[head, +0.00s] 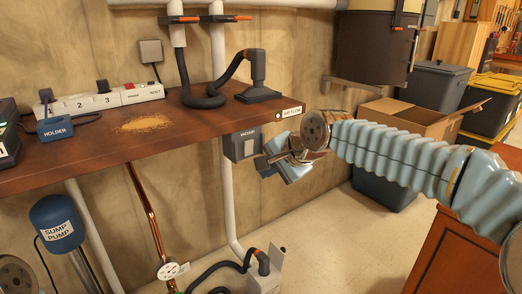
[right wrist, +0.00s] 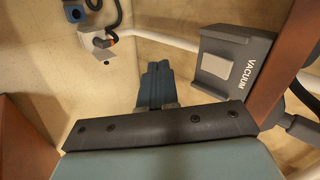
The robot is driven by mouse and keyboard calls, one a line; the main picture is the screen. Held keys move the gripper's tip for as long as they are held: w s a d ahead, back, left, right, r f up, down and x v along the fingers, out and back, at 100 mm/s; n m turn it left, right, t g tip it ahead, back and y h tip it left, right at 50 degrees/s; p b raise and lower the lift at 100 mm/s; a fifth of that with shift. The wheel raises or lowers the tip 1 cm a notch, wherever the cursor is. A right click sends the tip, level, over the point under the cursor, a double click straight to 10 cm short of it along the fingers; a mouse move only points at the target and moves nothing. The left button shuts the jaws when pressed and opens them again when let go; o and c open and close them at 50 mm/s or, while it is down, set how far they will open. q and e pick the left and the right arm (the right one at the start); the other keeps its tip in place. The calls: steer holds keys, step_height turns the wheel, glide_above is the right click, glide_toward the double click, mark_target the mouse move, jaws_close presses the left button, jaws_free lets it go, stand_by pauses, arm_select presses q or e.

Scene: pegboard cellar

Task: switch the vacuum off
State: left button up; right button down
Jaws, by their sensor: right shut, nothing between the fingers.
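The vacuum switch is a dark grey box (head: 245,145) labelled VACUUM, mounted below the bench's right end. In the right wrist view the box (right wrist: 262,48) shows a light grey rocker plate (right wrist: 217,67) beside the label. My right gripper (head: 262,166) is just right of the box in the head view, its fingers pointing toward it. In the right wrist view its shut, empty fingers (right wrist: 155,82) are left of the rocker, with a visible gap. I cannot tell whether the switch is on. A vacuum hose with a dark nozzle (head: 258,92) lies on the bench. My left gripper is not in view.
The wooden bench (head: 60,165) holds a power strip (head: 130,95), a blue holder (head: 55,128) and a sawdust pile (head: 143,123). An AIRFLOW indicator (head: 290,112) is at its right edge. A white pipe (head: 228,190) runs down behind the switch. A cardboard box (head: 400,118) stands at right.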

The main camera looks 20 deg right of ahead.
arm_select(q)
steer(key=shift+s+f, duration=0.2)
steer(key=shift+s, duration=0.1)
arm_select(e)
steer(key=s+d+r+m+t, duration=0.1)
steer(key=s+r, duration=0.4)
steer(key=r, duration=0.5)
steer(key=shift+s+d+m, duration=0.4)
steer(key=shift+d+m, duration=0.2)
steer(key=shift+d, duration=0.35)
glide_toward(250, 148)
steer(key=x, duration=0.5)
steer(key=shift+s+f, duration=0.2)
steer(key=shift+f, duration=0.2)
steer(key=shift+w+a, duration=0.15)
steer(key=shift+w, duration=0.3)
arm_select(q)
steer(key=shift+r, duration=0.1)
